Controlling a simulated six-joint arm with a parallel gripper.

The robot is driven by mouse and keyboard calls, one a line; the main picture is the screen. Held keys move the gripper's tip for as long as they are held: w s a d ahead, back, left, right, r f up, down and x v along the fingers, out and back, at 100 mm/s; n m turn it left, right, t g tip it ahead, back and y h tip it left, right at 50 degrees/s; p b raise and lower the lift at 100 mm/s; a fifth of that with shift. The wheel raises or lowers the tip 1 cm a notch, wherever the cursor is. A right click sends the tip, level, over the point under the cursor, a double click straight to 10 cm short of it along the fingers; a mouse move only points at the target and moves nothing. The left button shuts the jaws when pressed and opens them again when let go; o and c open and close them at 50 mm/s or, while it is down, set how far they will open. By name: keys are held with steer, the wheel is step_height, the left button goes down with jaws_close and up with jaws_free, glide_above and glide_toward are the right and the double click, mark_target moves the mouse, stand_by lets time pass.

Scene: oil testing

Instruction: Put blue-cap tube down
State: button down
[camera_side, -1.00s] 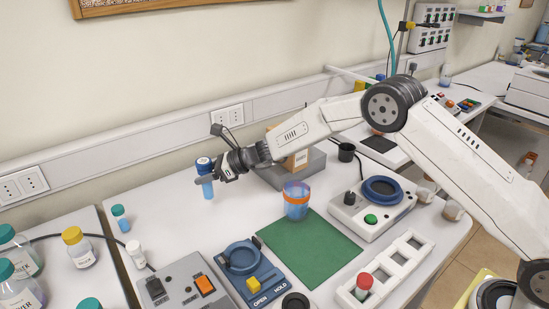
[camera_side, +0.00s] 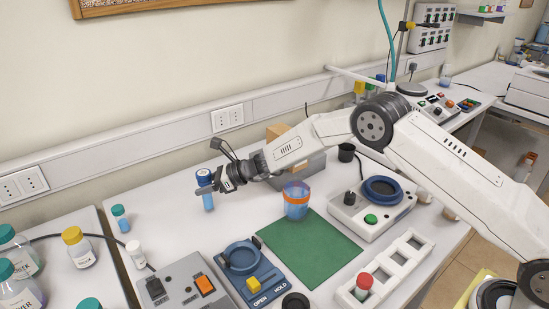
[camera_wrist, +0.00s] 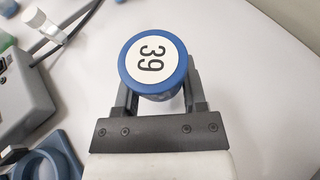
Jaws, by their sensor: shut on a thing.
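The blue-cap tube (camera_side: 208,200) is upright, with a blue body and a blue cap with a white top. In the wrist view its cap (camera_wrist: 153,65) shows a white disc marked 39. My gripper (camera_side: 206,188) is shut on the tube from the right side, just below the cap. In the wrist view my gripper's fingers (camera_wrist: 158,98) lie on both sides of it. The tube's lower end is close to the white table; I cannot tell whether it touches.
A grey box with an orange switch (camera_side: 190,290) and a blue holder (camera_side: 246,262) stand in front. A green mat (camera_side: 310,249), an orange-rimmed cup (camera_side: 296,200) and a white rack (camera_side: 400,262) with a red-cap tube (camera_side: 363,285) are to the right. The table around the tube is clear.

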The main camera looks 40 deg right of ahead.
steer(key=shift+f, duration=0.1)
steer(key=shift+c, duration=0.7)
jaws_free()
steer(key=shift+v, duration=0.95)
steer(key=v, duration=1)
steer(key=shift+s, duration=0.1)
